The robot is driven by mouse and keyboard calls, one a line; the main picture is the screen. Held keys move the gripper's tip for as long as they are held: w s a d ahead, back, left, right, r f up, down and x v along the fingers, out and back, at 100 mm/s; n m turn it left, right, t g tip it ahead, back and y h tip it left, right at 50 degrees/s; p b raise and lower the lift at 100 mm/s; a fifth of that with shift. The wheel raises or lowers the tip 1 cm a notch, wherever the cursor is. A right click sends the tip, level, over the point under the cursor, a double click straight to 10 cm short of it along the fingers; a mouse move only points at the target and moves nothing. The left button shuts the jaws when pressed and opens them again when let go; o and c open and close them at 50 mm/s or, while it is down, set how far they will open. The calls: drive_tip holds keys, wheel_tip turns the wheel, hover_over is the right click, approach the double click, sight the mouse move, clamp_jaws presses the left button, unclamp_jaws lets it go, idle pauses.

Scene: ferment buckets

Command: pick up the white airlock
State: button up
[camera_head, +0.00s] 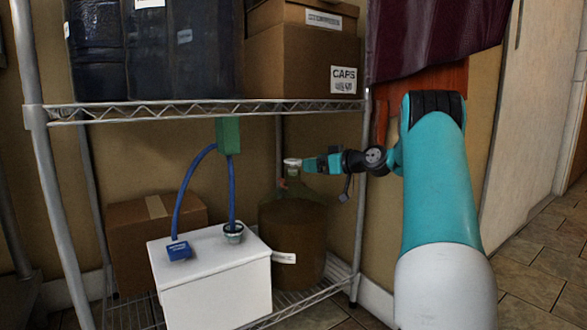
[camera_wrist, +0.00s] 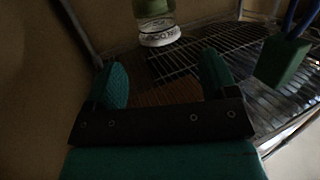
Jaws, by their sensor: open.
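The white airlock (camera_head: 292,162) sits on the neck of a big glass jug (camera_head: 292,225) of brown liquid on the lower wire shelf. My gripper (camera_head: 308,164) is just right of it in the head view, at about the same height. In the wrist view, which looks upside down, the white airlock (camera_wrist: 158,37) shows beyond the fingertips, with the jug's greenish neck (camera_wrist: 154,8) above it. The two green fingers of my gripper (camera_wrist: 164,72) are apart with nothing between them. Whether the airlock is touched cannot be seen in the head view.
A white box (camera_head: 215,290) with blue tubes (camera_head: 185,190) stands left of the jug. The tubes rise to a green block (camera_head: 228,136), which also shows in the wrist view (camera_wrist: 283,60). The upper wire shelf (camera_head: 200,110) lies close above; a shelf post (camera_head: 361,200) stands beside my arm.

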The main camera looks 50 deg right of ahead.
sight(299, 161)
drive_tip(key=x, duration=0.3)
drive_tip(key=shift+w, duration=0.2)
drive_tip(key=p+x, duration=0.2)
drive_tip(key=x, duration=0.2)
drive_tip(key=shift+w+r, duration=0.15)
drive_tip(key=shift+r, duration=0.05)
drive_tip(key=shift+w+f, duration=0.15)
drive_tip(key=shift+w, duration=0.4)
drive_tip(key=c, duration=1)
